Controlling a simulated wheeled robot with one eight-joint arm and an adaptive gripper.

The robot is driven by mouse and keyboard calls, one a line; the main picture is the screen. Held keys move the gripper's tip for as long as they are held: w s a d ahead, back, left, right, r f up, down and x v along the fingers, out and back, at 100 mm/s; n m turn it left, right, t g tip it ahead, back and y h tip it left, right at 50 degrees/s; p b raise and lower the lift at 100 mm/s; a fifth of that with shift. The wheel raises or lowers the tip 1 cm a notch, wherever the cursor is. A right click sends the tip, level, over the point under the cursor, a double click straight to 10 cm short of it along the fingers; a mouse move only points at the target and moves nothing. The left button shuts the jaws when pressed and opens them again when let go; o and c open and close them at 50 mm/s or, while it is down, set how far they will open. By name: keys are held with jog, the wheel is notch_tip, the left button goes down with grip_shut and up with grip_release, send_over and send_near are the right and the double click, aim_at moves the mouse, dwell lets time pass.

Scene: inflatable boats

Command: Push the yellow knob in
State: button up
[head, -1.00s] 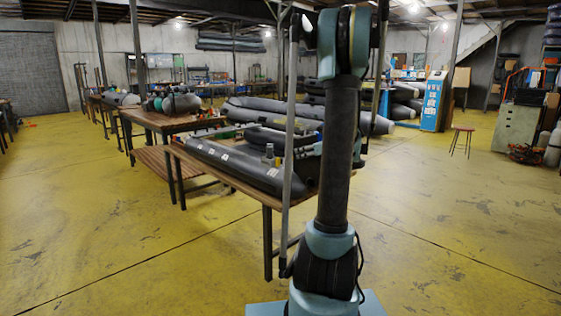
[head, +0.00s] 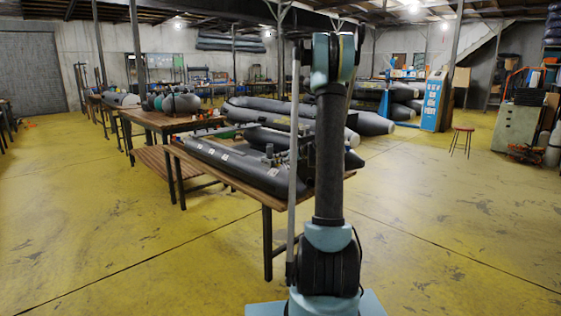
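I cannot make out a yellow knob in the head view. My arm stands upright in the middle of the picture and bends away at the top. My gripper is not visible; the arm hides that area. The nearest wooden table (head: 232,192) carries a dark grey inflatable tube (head: 236,168) with pale patches. A small grey cylinder (head: 269,152) stands beside the tube. My arm covers the right end of this table.
More wooden tables with gear, such as one table (head: 166,119), run back on the left. Large grey inflatable boats (head: 260,110) lie behind. A blue sign stand (head: 432,100), a red stool (head: 462,140) and a cabinet (head: 517,125) stand right. The yellow floor (head: 120,230) is clear at the front.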

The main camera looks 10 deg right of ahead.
jog(key=shift+w+a+f, duration=0.15)
jog(key=shift+w+a, duration=0.15)
grip_shut()
jog(key=shift+w, duration=0.15)
grip_release()
jog(key=v, duration=1.1)
jog(key=shift+s+d, duration=0.25)
jog(key=shift+s, duration=0.1)
